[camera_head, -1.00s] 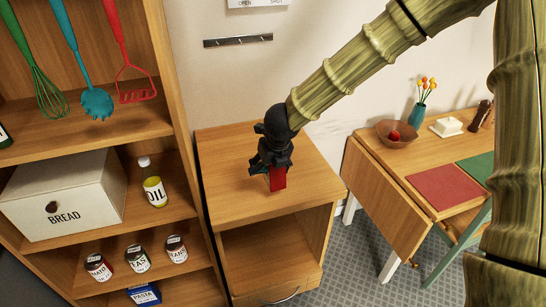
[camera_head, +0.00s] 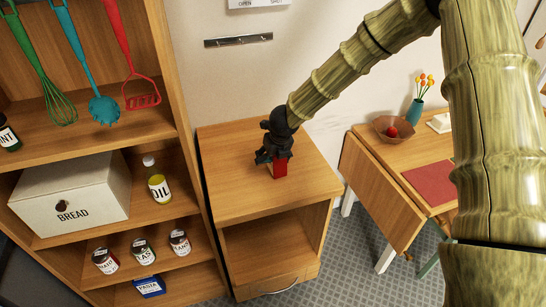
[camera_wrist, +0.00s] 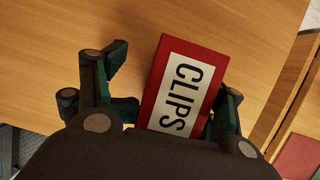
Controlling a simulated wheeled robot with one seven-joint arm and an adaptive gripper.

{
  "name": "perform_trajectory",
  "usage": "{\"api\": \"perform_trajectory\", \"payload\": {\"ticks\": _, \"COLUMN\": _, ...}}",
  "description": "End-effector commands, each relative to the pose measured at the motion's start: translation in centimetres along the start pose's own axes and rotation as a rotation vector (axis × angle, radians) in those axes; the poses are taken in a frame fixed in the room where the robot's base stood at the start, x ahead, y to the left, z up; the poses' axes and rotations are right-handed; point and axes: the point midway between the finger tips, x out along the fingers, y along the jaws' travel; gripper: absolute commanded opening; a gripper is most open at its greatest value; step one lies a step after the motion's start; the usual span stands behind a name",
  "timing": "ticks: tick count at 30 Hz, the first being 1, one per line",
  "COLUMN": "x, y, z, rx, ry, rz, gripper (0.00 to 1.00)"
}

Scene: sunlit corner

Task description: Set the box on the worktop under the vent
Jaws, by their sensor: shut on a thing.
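The box is red with a white label reading CLIPS (camera_wrist: 182,88); in the head view only a small red part of it (camera_head: 281,169) shows below my gripper. My gripper (camera_head: 272,158) is over the wooden worktop (camera_head: 235,190) of a low cabinet. In the wrist view my gripper (camera_wrist: 172,112) has its fingers on either side of the box and is shut on it. The box is at or just above the worktop; I cannot tell whether it touches. A plate with lettering (camera_head: 258,3) is on the wall above, cut off by the picture edge; the vent itself is not clearly visible.
A tall shelf with a bread box (camera_head: 70,195), an oil bottle (camera_head: 157,182), jars and hanging utensils stands on the left. A dark wall strip (camera_head: 238,41) is behind the worktop. A drop-leaf table (camera_head: 385,195) stands right. The worktop around the box is clear.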

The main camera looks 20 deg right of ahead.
Motion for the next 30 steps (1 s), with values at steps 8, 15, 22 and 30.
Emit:
{"api": "perform_trajectory", "payload": {"ticks": 8, "x": 0.24, "y": 0.01, "z": -0.26, "rx": 0.0, "ry": 0.003, "rz": 0.001, "gripper": 0.84}}
{"api": "perform_trajectory", "payload": {"ticks": 15, "x": 0.18, "y": 0.02, "z": -0.2, "rx": 0.0, "ry": 0.002, "rz": 0.0, "gripper": 1.0}}
{"api": "perform_trajectory", "payload": {"ticks": 22, "x": 0.16, "y": 0.02, "z": -0.18, "rx": 0.0, "ry": 0.002, "rz": 0.0, "gripper": 1.0}}
{"api": "perform_trajectory", "payload": {"ticks": 30, "x": 0.08, "y": 0.02, "z": -0.16, "rx": 0.0, "ry": 0.002, "rz": 0.0, "gripper": 1.0}}
